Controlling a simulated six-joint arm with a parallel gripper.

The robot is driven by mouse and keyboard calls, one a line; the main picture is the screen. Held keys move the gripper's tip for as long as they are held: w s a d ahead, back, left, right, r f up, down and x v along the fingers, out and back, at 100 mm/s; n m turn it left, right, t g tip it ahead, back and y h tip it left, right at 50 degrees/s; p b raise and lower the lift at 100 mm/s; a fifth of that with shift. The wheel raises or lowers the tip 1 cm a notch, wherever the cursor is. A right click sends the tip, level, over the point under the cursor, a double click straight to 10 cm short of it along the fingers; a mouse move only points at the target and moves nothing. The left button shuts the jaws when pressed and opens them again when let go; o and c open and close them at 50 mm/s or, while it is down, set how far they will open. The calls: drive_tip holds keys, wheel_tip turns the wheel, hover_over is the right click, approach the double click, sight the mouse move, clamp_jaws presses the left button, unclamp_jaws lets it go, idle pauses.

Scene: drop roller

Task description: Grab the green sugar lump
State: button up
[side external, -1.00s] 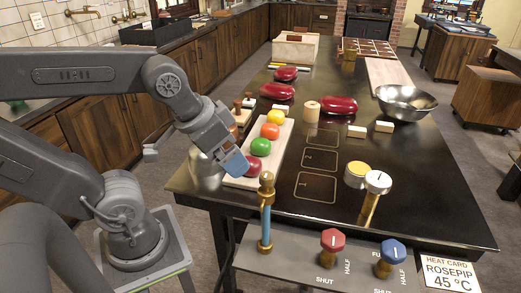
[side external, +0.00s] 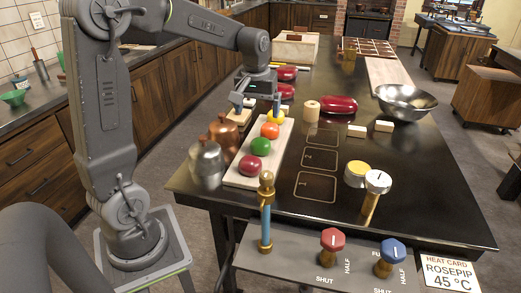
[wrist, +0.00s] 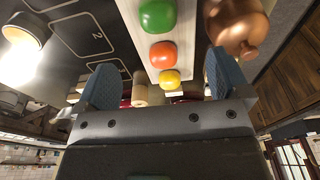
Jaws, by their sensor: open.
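The green sugar lump (side external: 260,147) rests on a long pale board, between a dark red lump (side external: 250,165) and an orange lump (side external: 269,131). In the wrist view the green lump (wrist: 158,14) is at the top edge, partly cut off. My gripper (side external: 257,107) is open and empty, above the far end of the board near the yellow lump (side external: 277,118).
A copper pot (side external: 223,133) and a steel pot (side external: 207,163) stand left of the pale board (side external: 240,181). A brass post (side external: 266,210) rises near its front end. Three outlined squares on the dark table are bare. A steel bowl (side external: 407,102) stands farther right.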

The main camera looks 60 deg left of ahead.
sight(260, 140)
drive_tip(key=f, duration=0.7)
drive_tip(key=shift+w+a+f, duration=0.25)
drive_tip(key=shift+w+f, duration=0.05)
drive_tip(key=shift+f, duration=0.05)
drive_tip(key=shift+w+a+f, duration=0.1)
drive_tip(key=shift+w+f, duration=0.05)
drive_tip(key=shift+f, duration=0.75)
drive_tip(key=shift+w+a+f, duration=0.1)
drive_tip(key=shift+w+f, duration=0.05)
drive_tip(key=shift+f, duration=0.7)
drive_tip(key=shift+w+f, duration=0.15)
drive_tip(key=shift+f, duration=0.75)
drive_tip(key=shift+c, duration=0.2)
drive_tip(key=c, duration=1)
drive_tip(key=shift+r, duration=0.15)
